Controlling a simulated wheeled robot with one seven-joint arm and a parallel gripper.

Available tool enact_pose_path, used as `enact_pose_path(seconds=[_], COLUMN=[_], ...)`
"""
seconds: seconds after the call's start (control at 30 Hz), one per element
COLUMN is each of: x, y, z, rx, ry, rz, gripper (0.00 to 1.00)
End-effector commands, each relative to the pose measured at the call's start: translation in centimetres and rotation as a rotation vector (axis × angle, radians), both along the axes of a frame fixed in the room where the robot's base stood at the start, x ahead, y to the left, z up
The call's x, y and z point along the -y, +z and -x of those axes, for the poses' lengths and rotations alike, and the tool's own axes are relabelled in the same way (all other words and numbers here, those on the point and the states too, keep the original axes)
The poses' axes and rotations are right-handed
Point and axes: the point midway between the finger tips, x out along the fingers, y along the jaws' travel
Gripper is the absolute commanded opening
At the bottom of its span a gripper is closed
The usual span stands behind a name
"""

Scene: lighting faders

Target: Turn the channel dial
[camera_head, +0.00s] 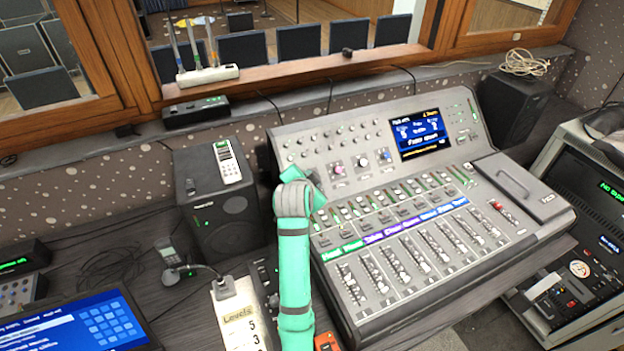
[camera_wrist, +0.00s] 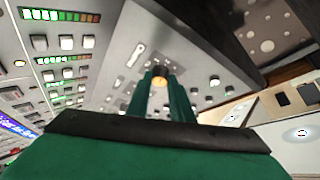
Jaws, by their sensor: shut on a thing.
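The two green fingers stand on either side of the dial. In the camera_head view my green arm reaches up to the console's upper left face, and its end hides the dial. The console (camera_head: 440,180) also shows there, with a pink-capped knob (camera_head: 338,168) and others to the right of my wrist.
Lit screen (camera_head: 418,134) and rows of buttons and faders (camera_head: 400,270) lie right of my arm. A black speaker (camera_head: 217,205) with a white handset (camera_head: 227,163) stands left.

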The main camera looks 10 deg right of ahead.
Motion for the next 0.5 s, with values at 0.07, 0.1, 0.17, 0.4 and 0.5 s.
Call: enact_pose_path(seconds=[0.07,0.1,0.17,0.4,0.5], x=[0.03,0.03,0.03,-0.01,-0.01], y=[0.15,0.15,0.14,0.15,0.11], z=[-0.03,-0.04,-0.03,-0.05,-0.04], rx=[0.002,0.003,0.003,0.003,0.002], ry=[-0.004,-0.006,-0.006,-0.004,-0.004], rz=[-0.003,-0.004,-0.004,-0.004,-0.004], gripper=[0.0,0.0,0.0,0.0,0.39])
